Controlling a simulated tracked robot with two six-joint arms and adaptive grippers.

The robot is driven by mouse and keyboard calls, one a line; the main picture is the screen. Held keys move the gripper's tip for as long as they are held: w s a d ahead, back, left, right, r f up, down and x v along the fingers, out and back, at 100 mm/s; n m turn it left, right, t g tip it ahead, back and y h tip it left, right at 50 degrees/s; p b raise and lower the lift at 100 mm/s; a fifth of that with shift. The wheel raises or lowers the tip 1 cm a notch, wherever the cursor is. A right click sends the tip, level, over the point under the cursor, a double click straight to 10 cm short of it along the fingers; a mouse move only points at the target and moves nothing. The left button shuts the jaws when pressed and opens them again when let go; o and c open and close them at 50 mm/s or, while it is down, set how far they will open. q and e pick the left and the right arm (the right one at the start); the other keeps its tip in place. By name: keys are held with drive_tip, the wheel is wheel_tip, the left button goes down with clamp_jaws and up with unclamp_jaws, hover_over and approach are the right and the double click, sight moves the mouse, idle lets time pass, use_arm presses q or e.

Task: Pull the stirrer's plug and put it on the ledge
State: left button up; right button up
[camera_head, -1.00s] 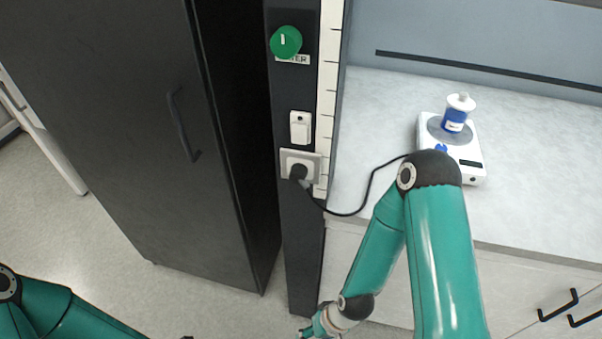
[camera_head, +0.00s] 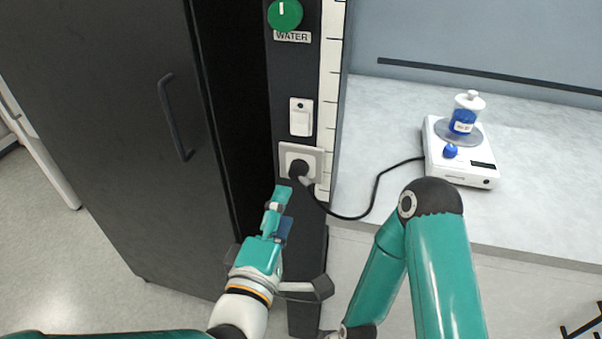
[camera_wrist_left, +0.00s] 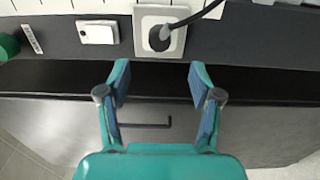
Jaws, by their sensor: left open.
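The black plug (camera_head: 298,169) sits in the white wall socket (camera_head: 317,160) on the dark pillar. Its cable (camera_head: 353,217) runs right to the white stirrer (camera_head: 452,174) on the bench. My left gripper (camera_head: 279,212) is open and empty, just below and left of the plug, apart from it. In the left wrist view the open fingers (camera_wrist_left: 158,78) point toward the plug (camera_wrist_left: 161,38), which lies beyond their tips, roughly centred between them. I cannot make out the ledge for certain.
A white switch (camera_head: 301,117) is above the socket, and a green WATER knob (camera_head: 285,14) is above that. A dark cabinet (camera_head: 110,130) stands left of the pillar. A bottle with blue liquid (camera_head: 464,113) stands on the stirrer. The bench (camera_head: 540,190) is otherwise largely clear.

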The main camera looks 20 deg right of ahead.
sight(296, 176)
idle(0.3)
use_arm(q)
drive_tip(key=p+x, duration=0.3)
drive_tip(key=x, duration=0.2)
drive_tip(key=shift+r, duration=0.15)
drive_tip(key=shift+f+b+x, duration=0.25)
drive_tip(key=shift+b+x, duration=0.55)
drive_tip(key=shift+x, duration=1.2)
drive_tip(key=shift+r, duration=0.1)
drive_tip(key=shift+b, duration=0.45)
drive_tip(key=shift+b, duration=0.3)
